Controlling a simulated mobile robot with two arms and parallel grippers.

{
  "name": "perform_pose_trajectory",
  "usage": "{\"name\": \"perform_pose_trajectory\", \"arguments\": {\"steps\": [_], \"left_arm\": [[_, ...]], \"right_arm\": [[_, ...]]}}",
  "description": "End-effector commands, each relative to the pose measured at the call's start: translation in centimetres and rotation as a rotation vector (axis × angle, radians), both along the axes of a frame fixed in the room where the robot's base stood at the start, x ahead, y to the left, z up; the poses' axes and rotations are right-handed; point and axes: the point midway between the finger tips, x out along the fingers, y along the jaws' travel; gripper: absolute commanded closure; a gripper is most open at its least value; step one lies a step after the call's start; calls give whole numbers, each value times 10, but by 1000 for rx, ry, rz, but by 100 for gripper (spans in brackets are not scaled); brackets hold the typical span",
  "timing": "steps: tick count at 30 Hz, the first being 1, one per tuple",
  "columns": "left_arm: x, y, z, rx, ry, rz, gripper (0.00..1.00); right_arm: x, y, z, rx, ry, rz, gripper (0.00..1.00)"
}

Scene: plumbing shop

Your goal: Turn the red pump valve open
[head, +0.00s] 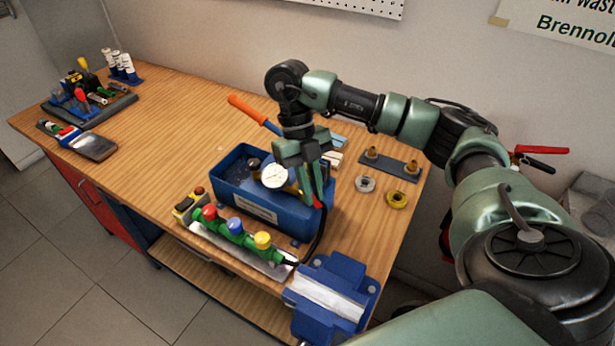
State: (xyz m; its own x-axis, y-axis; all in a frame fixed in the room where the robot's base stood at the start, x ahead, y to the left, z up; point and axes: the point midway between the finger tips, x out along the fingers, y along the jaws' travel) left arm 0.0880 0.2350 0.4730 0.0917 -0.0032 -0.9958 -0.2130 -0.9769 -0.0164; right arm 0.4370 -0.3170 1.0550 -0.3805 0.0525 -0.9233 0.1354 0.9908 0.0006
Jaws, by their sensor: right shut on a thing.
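A blue test pump tank (237,205) stands on the bench with a white round gauge (275,176) and an orange-tipped lever (253,111) slanting up to the left. The red pump valve (318,202) shows as a small red piece at the tank's right end, beside a black hose. My right gripper (313,186) points down over this end and is shut on the red valve. Its fingers hide part of the valve, so how far it is turned cannot be told. My left gripper is not in view.
In front of the tank is a manifold with red, blue and yellow caps (236,226). A blue vise (333,292) sits at the front edge. Two rings (397,199) and a plate with brass fittings (389,163) lie right. The bench's left middle (180,130) is clear.

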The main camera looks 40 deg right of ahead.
Motion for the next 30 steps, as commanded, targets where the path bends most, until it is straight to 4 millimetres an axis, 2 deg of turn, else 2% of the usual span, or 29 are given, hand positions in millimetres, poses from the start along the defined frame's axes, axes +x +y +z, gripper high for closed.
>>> {"name": "perform_pose_trajectory", "arguments": {"steps": [15, 30], "left_arm": [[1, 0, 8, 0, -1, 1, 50], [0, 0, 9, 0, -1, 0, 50]], "right_arm": [[2, -16, 2, -2, -5, 412, 100], [4, -21, 2, -3, -5, 542, 100]]}}
